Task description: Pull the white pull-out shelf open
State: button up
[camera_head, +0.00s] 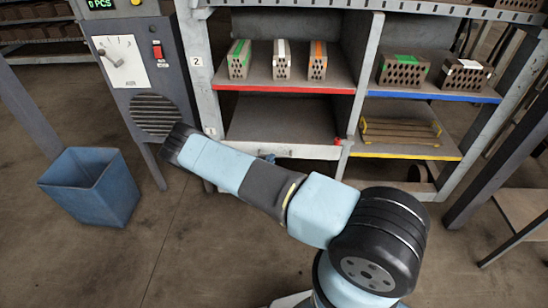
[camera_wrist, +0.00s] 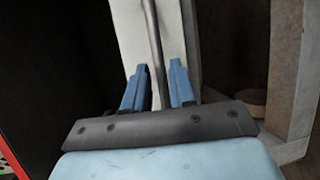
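The white pull-out shelf (camera_head: 308,151) shows its pale front edge low in the rack, below the red-edged shelf. My arm hides part of what lies below it. In the wrist view its white front (camera_wrist: 128,32) stands ahead of my gripper, with a grey bar handle (camera_wrist: 153,45) running along it. My gripper (camera_wrist: 160,82) has its two blue fingers apart. In the head view only a small blue part of my gripper (camera_head: 267,157) shows at the shelf front.
The red-edged shelf (camera_head: 285,88) holds several hollow bricks. A blue-edged shelf (camera_head: 435,93) and a yellow-edged shelf (camera_head: 405,156) are at the right. A grey control cabinet (camera_head: 140,75) and a blue bin (camera_head: 92,187) stand left. The floor before the rack is open.

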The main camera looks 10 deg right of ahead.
jog(key=shift+x, duration=2.25)
jog(key=shift+c, duration=0.4)
grip_shut()
